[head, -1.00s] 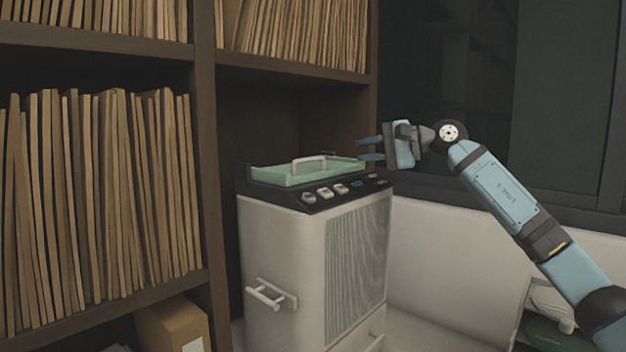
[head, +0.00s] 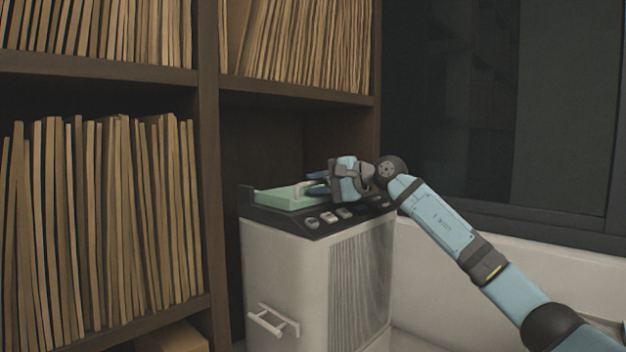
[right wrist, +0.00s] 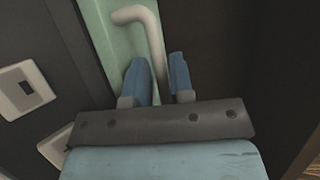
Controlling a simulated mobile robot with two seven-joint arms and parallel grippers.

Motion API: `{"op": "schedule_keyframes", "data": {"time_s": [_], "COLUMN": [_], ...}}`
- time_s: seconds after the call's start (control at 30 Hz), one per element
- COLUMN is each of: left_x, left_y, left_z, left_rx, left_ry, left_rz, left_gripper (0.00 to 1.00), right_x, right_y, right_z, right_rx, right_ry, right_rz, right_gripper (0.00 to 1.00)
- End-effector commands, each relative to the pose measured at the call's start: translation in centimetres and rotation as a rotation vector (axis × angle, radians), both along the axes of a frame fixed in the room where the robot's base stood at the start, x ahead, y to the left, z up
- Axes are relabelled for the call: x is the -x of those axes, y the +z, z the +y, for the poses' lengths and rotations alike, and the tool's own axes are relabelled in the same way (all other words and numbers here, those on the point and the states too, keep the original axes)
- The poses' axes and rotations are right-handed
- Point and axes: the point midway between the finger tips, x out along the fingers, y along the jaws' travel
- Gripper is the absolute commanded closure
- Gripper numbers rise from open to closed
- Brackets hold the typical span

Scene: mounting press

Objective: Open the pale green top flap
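The pale green top flap (head: 283,200) lies on top of the white press (head: 282,270), looking closed. Its pale bar handle (head: 303,186) stands up from it, partly hidden by my right gripper (head: 318,183). In the right wrist view, the flap (right wrist: 113,42) is at the upper left, and the bent handle (right wrist: 151,36) runs down between the two blue fingertips of the right gripper (right wrist: 159,72). The fingers are apart, with narrow gaps beside the handle; I cannot tell whether either touches it. My left gripper is not in view.
A dark control panel with buttons (head: 328,218) runs along the press's front top edge, also in the right wrist view (right wrist: 22,88). A side handle (head: 272,322) sticks out lower down. A shelf post (head: 212,150) and folders (head: 100,220) stand left.

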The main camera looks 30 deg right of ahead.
Motion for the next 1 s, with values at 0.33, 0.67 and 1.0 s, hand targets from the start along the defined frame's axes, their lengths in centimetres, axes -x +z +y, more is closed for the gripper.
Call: {"op": "schedule_keyframes", "data": {"time_s": [0.33,0.67,1.0], "left_x": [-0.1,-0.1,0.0], "left_y": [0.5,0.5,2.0], "left_z": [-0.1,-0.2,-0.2], "left_rx": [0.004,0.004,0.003], "left_ry": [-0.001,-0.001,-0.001], "left_rz": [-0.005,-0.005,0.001], "left_gripper": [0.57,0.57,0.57], "right_x": [-0.7,-0.7,-0.9], "right_y": [-0.2,-0.2,1.2], "right_z": [0.7,0.7,0.3], "right_rx": [0.001,0.000,0.018], "right_ry": [0.000,0.000,-0.001], "right_rz": [-0.001,0.000,0.051], "right_gripper": [0.78,1.00,1.00]}}
